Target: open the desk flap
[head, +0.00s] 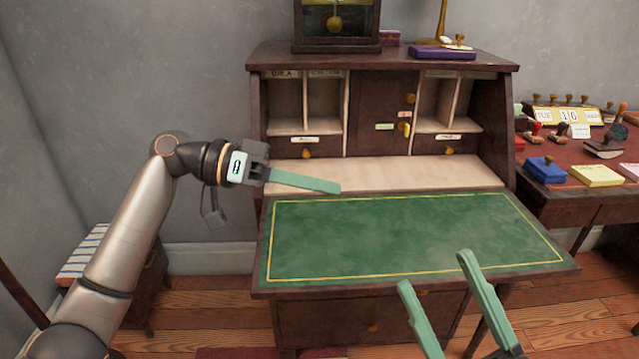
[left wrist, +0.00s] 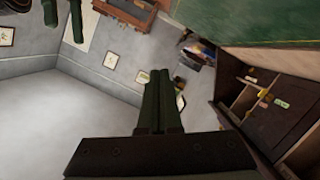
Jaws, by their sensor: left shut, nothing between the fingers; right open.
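The desk flap (head: 410,235) is folded down and lies flat in the head view, its green surface with a gold border facing up. The flap's green surface also shows at the top right of the left wrist view (left wrist: 275,62). Behind it the desk (head: 380,120) shows its open cubbies and small drawers. My left gripper (head: 338,188) is shut and empty, above the left back part of the flap; its fingers lie together in the left wrist view (left wrist: 160,78). My right gripper (head: 433,268) is open and empty at the flap's front edge, its fingers spread apart.
A clock (head: 336,27) and a purple box (head: 441,53) stand on the desk top. A side table (head: 555,195) at the right holds stamps, a blue pad (head: 546,170) and a yellow pad (head: 597,176). A small cabinet (head: 150,285) stands at the left behind my arm.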

